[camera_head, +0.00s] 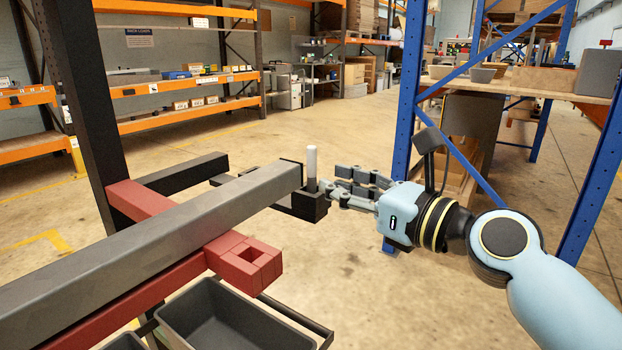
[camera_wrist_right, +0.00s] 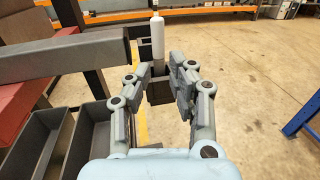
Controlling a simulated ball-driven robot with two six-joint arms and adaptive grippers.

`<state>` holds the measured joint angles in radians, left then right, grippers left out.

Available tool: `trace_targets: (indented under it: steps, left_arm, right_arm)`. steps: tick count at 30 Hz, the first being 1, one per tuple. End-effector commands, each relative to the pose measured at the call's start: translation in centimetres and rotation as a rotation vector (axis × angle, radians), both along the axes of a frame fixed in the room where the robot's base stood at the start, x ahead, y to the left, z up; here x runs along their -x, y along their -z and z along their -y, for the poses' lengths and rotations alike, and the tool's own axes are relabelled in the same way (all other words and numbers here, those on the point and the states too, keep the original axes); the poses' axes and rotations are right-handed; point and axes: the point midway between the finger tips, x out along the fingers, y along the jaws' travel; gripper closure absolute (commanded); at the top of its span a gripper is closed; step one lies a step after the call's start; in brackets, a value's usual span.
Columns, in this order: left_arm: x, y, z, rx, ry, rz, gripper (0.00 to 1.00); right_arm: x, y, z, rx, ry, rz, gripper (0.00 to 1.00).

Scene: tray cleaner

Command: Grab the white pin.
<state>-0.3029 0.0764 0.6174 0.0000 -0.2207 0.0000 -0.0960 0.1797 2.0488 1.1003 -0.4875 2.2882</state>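The white pin (camera_head: 312,162) stands upright in a small black holder (camera_head: 312,206) at the end of a grey beam (camera_head: 215,215). My right gripper (camera_head: 340,183) points left at the pin from the right, its fingertips close to the holder. In the right wrist view the white pin (camera_wrist_right: 157,42) rises ahead of the fingertips, centred between them. The right gripper (camera_wrist_right: 156,78) is open there, its fingers spread with nothing held between them. Whether a finger touches the holder, I cannot tell. My left gripper is out of view.
A red frame (camera_head: 245,262) with a square socket lies under the beam. Grey bins (camera_head: 290,335) sit below it at the lower left. A blue rack post (camera_head: 407,110) stands behind my right gripper. Open floor (camera_head: 370,270) shows beneath my right arm.

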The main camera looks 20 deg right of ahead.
Motion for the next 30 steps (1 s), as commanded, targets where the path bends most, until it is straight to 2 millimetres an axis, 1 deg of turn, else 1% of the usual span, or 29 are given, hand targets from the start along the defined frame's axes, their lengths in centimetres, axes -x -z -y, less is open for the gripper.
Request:
trace_targets:
  steps: [6,10,17,22,30]
  left_arm:
    - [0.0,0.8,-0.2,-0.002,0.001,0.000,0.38]
    - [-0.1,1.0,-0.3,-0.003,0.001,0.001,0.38]
    - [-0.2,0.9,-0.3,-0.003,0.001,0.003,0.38]
    - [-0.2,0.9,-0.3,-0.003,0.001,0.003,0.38]
    - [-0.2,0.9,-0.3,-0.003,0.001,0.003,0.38]
  right_arm:
    - [-3.0,-0.1,-1.7,-0.004,0.000,0.002,0.79]
    - [-4.1,-0.2,-2.2,-0.002,0.001,0.002,0.79]
    - [-4.3,-0.2,-2.3,0.000,0.000,0.001,0.79]
    - [-4.2,-0.2,-2.3,0.000,0.000,0.001,1.00]
    - [-4.2,-0.2,-2.3,-0.001,0.001,0.002,1.00]
